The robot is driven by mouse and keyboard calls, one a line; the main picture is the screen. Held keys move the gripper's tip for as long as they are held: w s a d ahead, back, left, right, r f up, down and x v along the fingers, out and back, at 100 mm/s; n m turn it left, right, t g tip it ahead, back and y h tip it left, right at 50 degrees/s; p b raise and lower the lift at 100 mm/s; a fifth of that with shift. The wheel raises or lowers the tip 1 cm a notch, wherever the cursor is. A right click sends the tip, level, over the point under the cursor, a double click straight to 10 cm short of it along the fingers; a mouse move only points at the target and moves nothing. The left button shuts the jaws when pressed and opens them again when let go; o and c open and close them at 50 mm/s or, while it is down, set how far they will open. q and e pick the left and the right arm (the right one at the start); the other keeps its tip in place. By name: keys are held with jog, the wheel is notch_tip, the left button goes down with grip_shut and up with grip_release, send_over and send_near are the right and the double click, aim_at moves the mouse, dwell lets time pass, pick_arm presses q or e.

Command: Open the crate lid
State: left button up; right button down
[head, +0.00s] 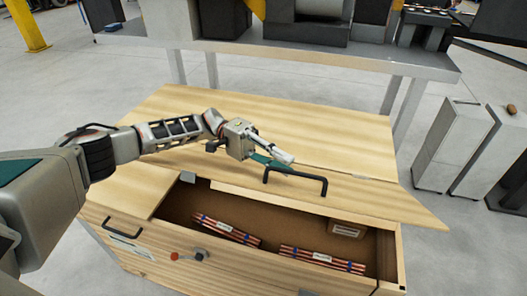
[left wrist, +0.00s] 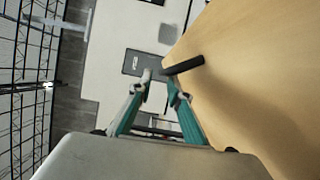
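The wooden crate (head: 250,272) stands before me with its front lid panel (head: 375,197) raised at a slant, so the inside shows. A black bar handle (head: 308,177) sits on this panel; it also shows in the left wrist view (left wrist: 188,65). My left gripper (head: 284,161) is at the handle's left end, over the lid. Its teal fingers are apart in the left wrist view (left wrist: 158,75), with the handle by the tip of the right-hand finger. I cannot tell if they touch. My right gripper is not in view.
Inside the crate lie two bundles of copper tubes (head: 226,229) (head: 322,259) and a small cardboard box (head: 347,229). A grey workbench (head: 270,52) stands behind. Pale cabinets (head: 450,145) stand at right, with clear floor between them and the crate.

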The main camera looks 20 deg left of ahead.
pick_arm(q)
jog(key=v, duration=0.8)
dwell(0.4)
